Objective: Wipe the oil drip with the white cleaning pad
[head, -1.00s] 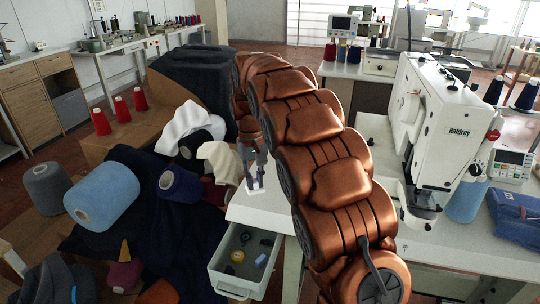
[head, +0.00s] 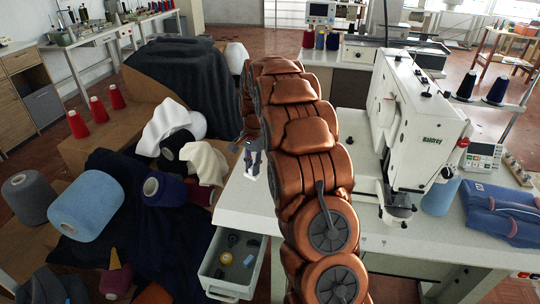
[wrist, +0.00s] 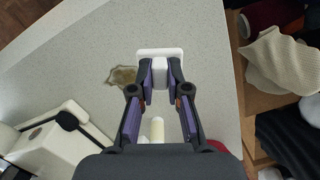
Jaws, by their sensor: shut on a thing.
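My gripper (wrist: 160,82) is shut on the raised grip of the white cleaning pad (wrist: 173,52) in the wrist view. The pad's flat white plate lies beyond the fingertips, over the pale speckled tabletop. I cannot tell if it touches the top. The oil drip (wrist: 121,77) is a brownish patch on the tabletop, just left of the pad and beside my left finger. In the head view my gripper (head: 253,158) is small and partly behind my copper arm, over the table's left end. The oil drip is hidden there.
The white buttonhole machine (head: 420,130) stands on the worktable (head: 245,210) to the right. An open drawer (head: 234,265) juts out below the table's left end. Cones and fabric heaps crowd the left. A cream cylinder (wrist: 157,130) shows between my gripper's linkages.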

